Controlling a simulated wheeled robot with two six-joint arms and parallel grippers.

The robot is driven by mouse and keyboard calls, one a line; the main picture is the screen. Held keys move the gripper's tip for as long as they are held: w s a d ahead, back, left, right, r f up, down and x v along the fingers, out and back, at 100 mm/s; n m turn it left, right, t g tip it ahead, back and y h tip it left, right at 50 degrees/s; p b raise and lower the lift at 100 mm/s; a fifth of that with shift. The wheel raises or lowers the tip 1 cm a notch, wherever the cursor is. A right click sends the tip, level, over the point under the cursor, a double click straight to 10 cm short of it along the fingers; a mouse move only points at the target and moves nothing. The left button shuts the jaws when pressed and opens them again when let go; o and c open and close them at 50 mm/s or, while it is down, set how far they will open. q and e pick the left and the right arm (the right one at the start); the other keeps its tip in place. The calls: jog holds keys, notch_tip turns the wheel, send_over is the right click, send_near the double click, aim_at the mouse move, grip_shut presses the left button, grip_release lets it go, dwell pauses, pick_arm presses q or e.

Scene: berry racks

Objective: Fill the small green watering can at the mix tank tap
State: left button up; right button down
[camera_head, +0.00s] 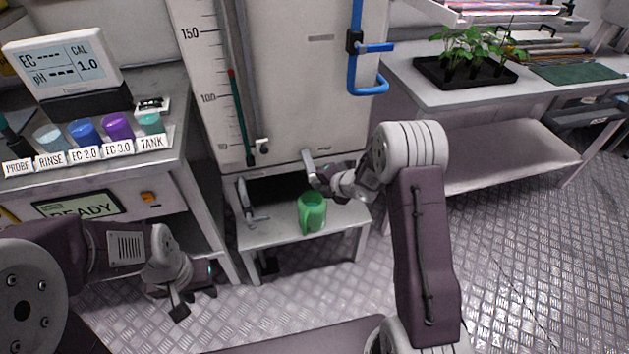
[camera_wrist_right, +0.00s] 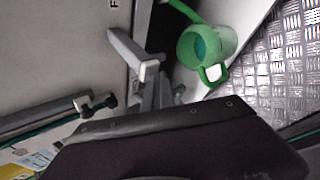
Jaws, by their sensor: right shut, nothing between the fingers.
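The small green watering can (camera_head: 312,217) stands upright on a low grey bench below the tall white mix tank (camera_head: 290,95). The tap (camera_head: 309,167) sticks out at the tank's lower edge, above the can. My right gripper (camera_head: 328,182) is shut and empty, just beside the tap; whether it touches the tap is unclear. In the right wrist view the can (camera_wrist_right: 208,45) shows a bluish inside, its water level unclear, and the pale tap handle (camera_wrist_right: 146,71) lies near the dark gripper (camera_wrist_right: 180,135). My left gripper (camera_head: 193,302) hangs open and empty over the floor at lower left.
At left, a bench carries a meter display (camera_head: 65,65) and several labelled cups. A grey lever-like fitting (camera_head: 250,205) stands left of the can. A blue pipe (camera_head: 357,60) runs down the tank's right side. A black seedling tray (camera_head: 465,75) sits on the right table.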

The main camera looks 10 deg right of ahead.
dwell(0.4)
jog(key=shift+s+b, duration=0.6)
jog(key=shift+s, duration=0.35)
jog(key=s+b, duration=0.2)
jog(key=s, duration=0.3)
jog(key=shift+d, duration=0.1)
